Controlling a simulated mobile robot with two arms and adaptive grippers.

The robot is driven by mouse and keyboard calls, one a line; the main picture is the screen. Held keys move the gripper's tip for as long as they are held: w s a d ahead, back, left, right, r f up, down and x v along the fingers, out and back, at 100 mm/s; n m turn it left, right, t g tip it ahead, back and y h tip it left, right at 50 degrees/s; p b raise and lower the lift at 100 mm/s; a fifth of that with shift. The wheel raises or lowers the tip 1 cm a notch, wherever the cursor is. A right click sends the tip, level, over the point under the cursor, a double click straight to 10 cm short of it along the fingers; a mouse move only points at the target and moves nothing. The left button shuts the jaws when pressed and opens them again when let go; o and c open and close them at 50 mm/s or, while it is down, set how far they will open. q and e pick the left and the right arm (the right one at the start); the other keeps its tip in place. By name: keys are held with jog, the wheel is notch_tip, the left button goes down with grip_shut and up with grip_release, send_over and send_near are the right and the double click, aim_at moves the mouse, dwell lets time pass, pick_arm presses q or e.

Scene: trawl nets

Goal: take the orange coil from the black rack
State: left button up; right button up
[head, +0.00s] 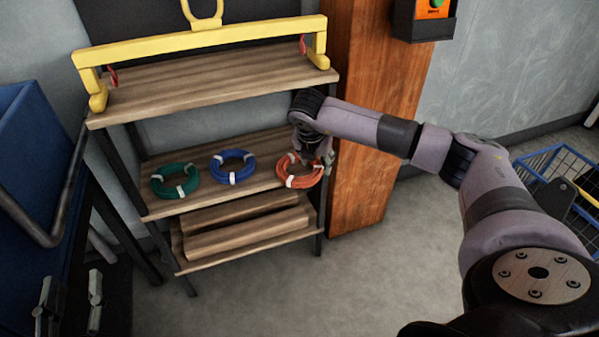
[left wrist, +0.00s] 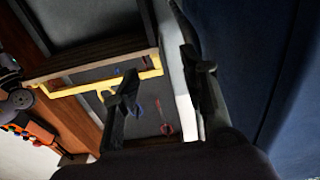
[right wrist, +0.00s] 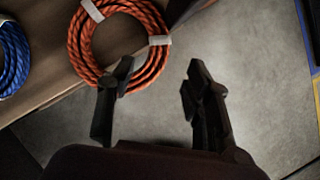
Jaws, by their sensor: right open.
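The orange coil (head: 300,181) lies flat at the right end of the black rack's middle wooden shelf (head: 250,185), with white ties around it. It also shows in the right wrist view (right wrist: 85,45). My right gripper (head: 318,158) is open over the coil's right side. In the right wrist view the right gripper (right wrist: 160,78) has its left finger across the coil's near edge and its right finger over the floor; contact cannot be told. My left gripper (head: 70,292) is at the lower left, away from the rack; it is open and empty in the left wrist view (left wrist: 162,70).
A blue coil (head: 234,167) and a green coil (head: 175,181) lie left on the same shelf. A yellow lifting beam (head: 200,40) rests on the top shelf. A wooden post (head: 365,120) stands right of the rack. A blue panel (head: 35,150) is at the left.

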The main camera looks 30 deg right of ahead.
aim_at(316, 170)
jog(key=shift+w+d+f, duration=0.1)
jog(key=shift+w+f, duration=0.05)
jog(key=shift+f, duration=0.35)
pick_arm(q)
notch_tip(316, 170, up, 9)
jog(key=s+t+h+b, duration=0.1)
jog(key=s+t+b, duration=0.1)
jog(key=t, duration=0.3)
jog(key=shift+s+d+t+h, duration=0.25)
jog(key=shift+s+t+h, duration=0.05)
jog(key=shift+s+h, duration=0.1)
pick_arm(e)
jog(key=x, duration=0.4)
jog(key=shift+w+f, duration=0.25)
jog(key=shift+w, duration=0.15)
pick_arm(q)
jog(key=shift+f, duration=0.1)
pick_arm(e)
grip_shut()
jog(key=shift+r, duration=0.1)
